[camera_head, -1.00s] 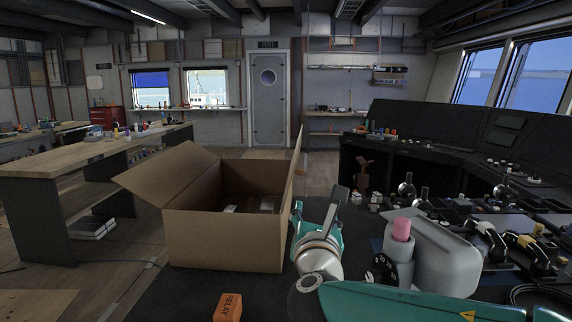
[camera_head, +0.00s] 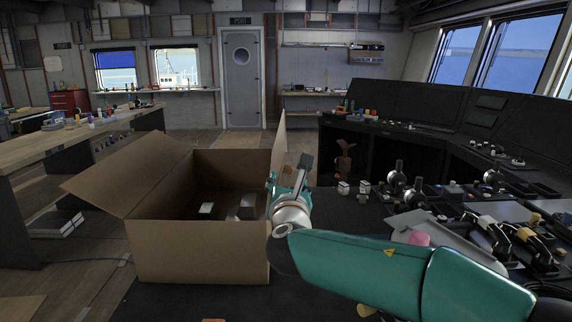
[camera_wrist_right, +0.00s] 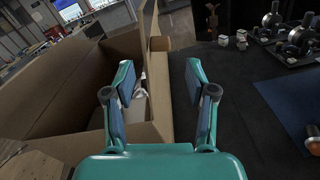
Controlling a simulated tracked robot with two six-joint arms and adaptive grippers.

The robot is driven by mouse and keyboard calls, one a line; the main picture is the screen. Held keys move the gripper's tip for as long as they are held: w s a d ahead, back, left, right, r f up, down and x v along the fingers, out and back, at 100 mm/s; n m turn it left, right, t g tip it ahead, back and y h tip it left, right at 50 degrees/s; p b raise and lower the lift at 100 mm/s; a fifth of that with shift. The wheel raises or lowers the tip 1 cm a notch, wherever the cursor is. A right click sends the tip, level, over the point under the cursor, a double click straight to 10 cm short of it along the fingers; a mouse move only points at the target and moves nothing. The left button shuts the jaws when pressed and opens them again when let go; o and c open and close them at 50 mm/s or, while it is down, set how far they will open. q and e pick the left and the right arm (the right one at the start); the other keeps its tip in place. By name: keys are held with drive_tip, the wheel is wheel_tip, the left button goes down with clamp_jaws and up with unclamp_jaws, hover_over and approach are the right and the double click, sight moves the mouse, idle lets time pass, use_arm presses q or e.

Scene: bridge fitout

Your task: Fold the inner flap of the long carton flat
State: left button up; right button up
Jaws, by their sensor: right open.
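The long brown carton (camera_head: 205,252) stands open on the dark surface in the head view, with a few small pale items inside. One flap (camera_head: 130,178) spreads out to the left. Another flap (camera_head: 279,138) stands upright at the right side. I cannot tell which is called the inner flap. My right gripper (camera_head: 291,175) is beside the carton's right side, partly covering it. In the right wrist view my right gripper (camera_wrist_right: 158,88) is open and empty, its fingers apart, with the carton's side panel (camera_wrist_right: 149,70) showing between and beyond them. My left gripper is not in view.
A console (camera_head: 430,125) with levers and knobs runs along the right. A wooden workbench (camera_head: 60,150) stands at the left. Dark surface right of the carton is partly clear.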

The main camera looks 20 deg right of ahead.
sight(287, 170)
drive_tip(key=p+x, duration=0.2)
drive_tip(key=x, duration=0.7)
drive_tip(key=shift+w+d+p, duration=0.15)
drive_tip(key=shift+w+p, duration=0.25)
clamp_jaws()
